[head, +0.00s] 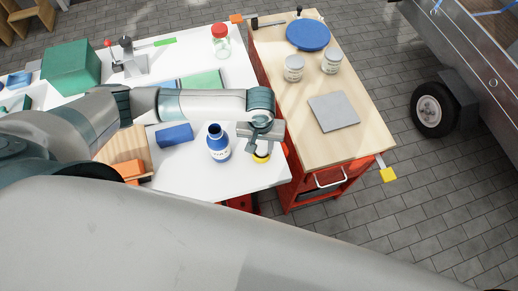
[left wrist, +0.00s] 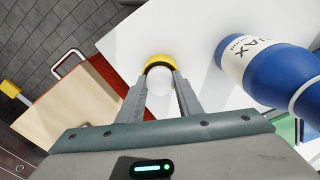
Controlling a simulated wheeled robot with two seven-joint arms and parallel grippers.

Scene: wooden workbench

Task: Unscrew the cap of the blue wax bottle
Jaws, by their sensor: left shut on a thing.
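The blue wax bottle (head: 219,153) stands upright on the white table near its front. Its white label reads WAX in the left wrist view (left wrist: 262,62). Its neck top (head: 214,128) looks dark, with no yellow cap on it. My left gripper (head: 261,150) is just right of the bottle, apart from it, and shut on a round yellow piece (head: 261,157), which looks like the cap. In the left wrist view the yellow piece (left wrist: 160,60) sits between the fingertips, with a white round area below it. My right gripper is out of view.
A blue block (head: 174,135) lies left of the bottle. To the right, a wooden-topped red cart (head: 350,145) carries two tins (head: 293,68), a blue disc (head: 308,35) and a grey plate (head: 334,111). A red-lidded jar (head: 221,42) stands at the back. The table's front right corner is clear.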

